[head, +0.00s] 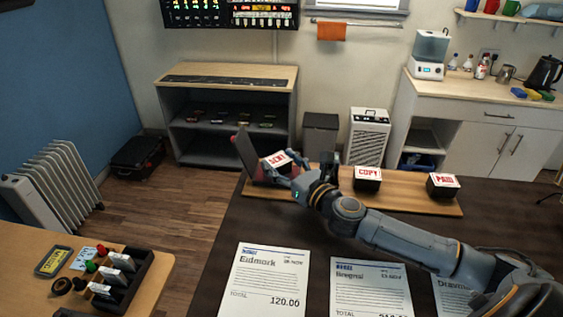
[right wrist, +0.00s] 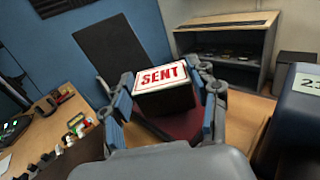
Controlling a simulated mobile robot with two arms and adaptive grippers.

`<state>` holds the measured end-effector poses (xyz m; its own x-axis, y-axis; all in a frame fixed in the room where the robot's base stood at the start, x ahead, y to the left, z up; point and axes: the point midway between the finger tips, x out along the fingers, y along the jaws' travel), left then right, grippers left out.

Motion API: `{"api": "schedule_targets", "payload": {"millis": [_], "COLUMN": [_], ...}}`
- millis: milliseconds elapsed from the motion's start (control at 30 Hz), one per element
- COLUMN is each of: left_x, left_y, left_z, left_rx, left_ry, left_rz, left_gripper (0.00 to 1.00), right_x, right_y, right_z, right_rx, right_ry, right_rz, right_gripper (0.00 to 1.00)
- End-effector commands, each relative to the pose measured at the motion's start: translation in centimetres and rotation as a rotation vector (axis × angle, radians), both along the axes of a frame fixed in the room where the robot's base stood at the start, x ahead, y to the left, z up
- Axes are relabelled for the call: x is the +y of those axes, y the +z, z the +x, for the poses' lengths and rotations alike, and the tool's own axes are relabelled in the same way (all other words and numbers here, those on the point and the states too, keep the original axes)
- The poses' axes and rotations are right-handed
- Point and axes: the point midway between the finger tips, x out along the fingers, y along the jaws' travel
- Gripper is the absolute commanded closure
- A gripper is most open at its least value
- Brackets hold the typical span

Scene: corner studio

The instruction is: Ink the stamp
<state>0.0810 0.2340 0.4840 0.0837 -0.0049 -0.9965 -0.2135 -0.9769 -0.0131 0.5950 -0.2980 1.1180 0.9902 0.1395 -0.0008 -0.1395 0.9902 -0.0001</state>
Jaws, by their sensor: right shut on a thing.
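My right gripper (head: 277,172) is shut on the stamp (head: 278,160) labelled SENT, at the left end of the wooden board (head: 410,203). In the right wrist view the SENT stamp (right wrist: 163,77) sits between both fingers of the gripper (right wrist: 166,98), label up. A dark red ink pad (right wrist: 188,124) shows under and behind the stamp; its dark lid (head: 247,152) stands open, also in the wrist view (right wrist: 118,55). Whether the stamp touches the pad is hidden. My left gripper is not in view.
The COPY stamp (head: 367,179) and PAID stamp (head: 443,187) stand on the board to the right. Invoice sheets (head: 268,283) (head: 370,288) lie on the dark table in front. A side table at left holds a black rack (head: 128,280).

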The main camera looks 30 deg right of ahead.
Motion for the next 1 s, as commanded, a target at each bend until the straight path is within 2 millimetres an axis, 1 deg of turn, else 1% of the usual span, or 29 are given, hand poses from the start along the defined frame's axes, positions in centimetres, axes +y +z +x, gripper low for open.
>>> {"api": "schedule_targets", "payload": {"millis": [500, 1000], "left_x": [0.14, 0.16], "left_y": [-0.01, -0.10], "left_z": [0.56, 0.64], "left_rx": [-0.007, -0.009], "left_ry": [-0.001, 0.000], "left_rz": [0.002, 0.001], "left_gripper": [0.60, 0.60], "right_x": [-0.01, -0.02], "right_y": [-0.08, -0.39], "right_z": [0.01, 0.01], "right_rx": [-0.001, 0.000], "right_ry": [0.000, 0.000], "right_rz": [-0.001, -0.001], "right_gripper": [0.72, 0.72]}}
